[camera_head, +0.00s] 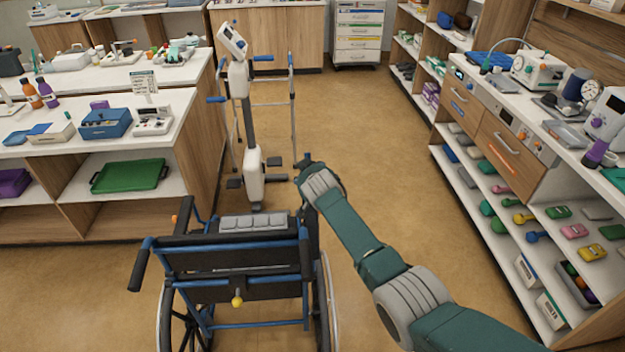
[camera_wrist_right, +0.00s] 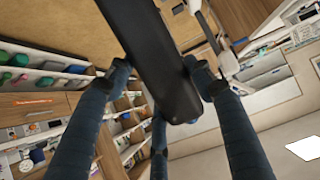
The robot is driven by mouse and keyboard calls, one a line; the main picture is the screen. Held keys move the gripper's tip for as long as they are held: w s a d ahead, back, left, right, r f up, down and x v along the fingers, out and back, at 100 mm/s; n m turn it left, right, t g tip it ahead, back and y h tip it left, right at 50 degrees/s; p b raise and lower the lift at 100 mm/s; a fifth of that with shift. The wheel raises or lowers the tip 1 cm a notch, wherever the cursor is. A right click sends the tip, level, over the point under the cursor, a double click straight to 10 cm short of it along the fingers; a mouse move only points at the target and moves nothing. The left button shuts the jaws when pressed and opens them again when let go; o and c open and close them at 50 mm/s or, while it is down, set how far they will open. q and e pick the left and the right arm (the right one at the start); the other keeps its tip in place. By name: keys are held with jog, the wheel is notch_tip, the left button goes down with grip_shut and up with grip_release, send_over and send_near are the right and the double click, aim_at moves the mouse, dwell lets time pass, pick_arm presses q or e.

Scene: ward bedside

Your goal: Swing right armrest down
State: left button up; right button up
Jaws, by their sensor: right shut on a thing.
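The wheelchair (camera_head: 235,258) stands in the lower left of the head view, seen from behind, with a blue frame and black backrest. My right gripper (camera_head: 308,172) is at the front of its right side. In the right wrist view, my right gripper's dark fingers (camera_wrist_right: 163,88) are closed around a long black pad, the right armrest (camera_wrist_right: 155,50), near its end. In the head view, my arm and gripper hide most of that armrest. The left armrest (camera_head: 185,212) shows on the other side. My left gripper is not in view.
A white and grey exercise machine (camera_head: 249,140) with blue handles stands just ahead of the wheelchair. A counter (camera_head: 95,110) with shelves is at left. A shelf unit with instruments (camera_head: 520,150) is at right. The floor (camera_head: 370,130) between is clear.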

jog(key=shift+r, duration=0.1)
jog(key=o, duration=1.7)
jog(key=v, duration=1.1)
jog(key=shift+s+r, duration=0.15)
jog(key=shift+s, duration=0.25)
